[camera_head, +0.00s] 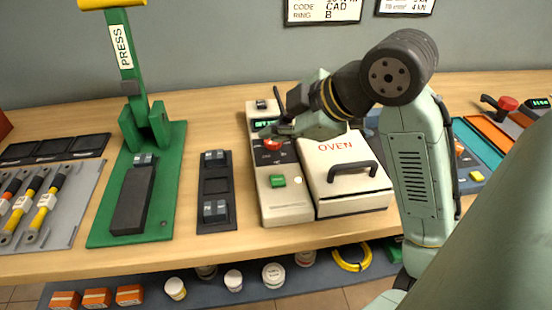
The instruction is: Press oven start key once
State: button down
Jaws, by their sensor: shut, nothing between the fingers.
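The oven (345,185) is a cream box with red OVEN lettering and a dark handle, standing on the bench. Its control panel (270,207) is on its left side. The panel carries a green key (277,181), a red part (271,146) and a small lit display (262,124). Any lettering on the green key is too small to read. My gripper (266,132) is shut and empty, over the upper part of the panel near the display and the red part. It is farther back than the green key, which is in plain view. I cannot tell whether the fingertips touch the panel.
A black tray (216,187) with small blocks lies left of the panel. Farther left is a green press (162,200). Tools lie on a grey mat (66,231) at far left. My arm hides part of the bench right of the oven. Bare bench lies along the front edge.

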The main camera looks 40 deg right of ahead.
aim_at(276, 182)
jog(key=shift+f, duration=0.1)
notch_tip(276, 182, down, 9)
jog(key=b, duration=0.7)
jog(key=shift+r, duration=0.2)
dwell(1.0)
jog(key=shift+f+b, duration=0.3)
jog(key=shift+f, duration=0.15)
jog(key=shift+f+b, duration=0.4)
jog(key=shift+f, duration=0.05)
dwell(0.5)
jog(key=shift+r, duration=0.15)
jog(key=shift+r+p, duration=0.7)
jog(key=shift+r, duration=0.05)
